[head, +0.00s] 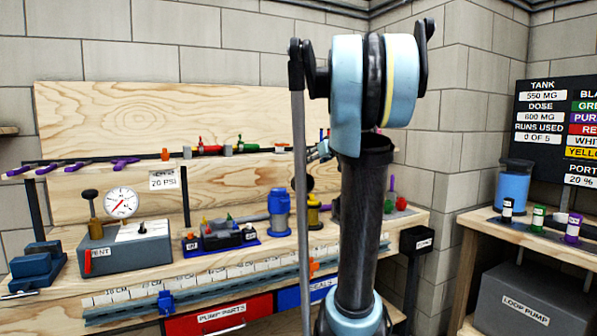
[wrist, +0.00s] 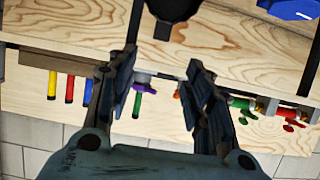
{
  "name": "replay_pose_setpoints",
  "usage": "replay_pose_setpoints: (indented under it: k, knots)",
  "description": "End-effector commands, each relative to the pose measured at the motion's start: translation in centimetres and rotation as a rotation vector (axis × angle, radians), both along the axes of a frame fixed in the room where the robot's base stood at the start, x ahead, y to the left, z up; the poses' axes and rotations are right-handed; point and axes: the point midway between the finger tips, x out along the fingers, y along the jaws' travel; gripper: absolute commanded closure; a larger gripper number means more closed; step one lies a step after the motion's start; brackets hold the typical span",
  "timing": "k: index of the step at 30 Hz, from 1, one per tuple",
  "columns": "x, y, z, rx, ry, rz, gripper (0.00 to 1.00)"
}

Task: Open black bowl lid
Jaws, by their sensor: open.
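A round black part (wrist: 174,8) with a short tab shows at the top edge of the wrist view, cut off by the frame. It looks like the black bowl lid, but I cannot be sure. In the head view my arm hides most of the gripper.
A blue housing (head: 280,211) stands left of the yellow fitting. Colored valves (wrist: 240,103) sit along a shelf behind the fingers. A gauge box (head: 124,247) and a small block with colored knobs (head: 220,236) stand farther left.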

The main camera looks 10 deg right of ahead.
Motion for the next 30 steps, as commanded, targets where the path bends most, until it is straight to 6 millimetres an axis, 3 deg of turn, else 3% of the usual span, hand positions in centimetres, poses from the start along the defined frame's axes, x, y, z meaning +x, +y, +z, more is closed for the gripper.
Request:
replay_pose_setpoints:
  k: [30]
  knots:
    - [11.9, 4.1, -5.2, 0.0, 0.002, 0.003, 0.53]
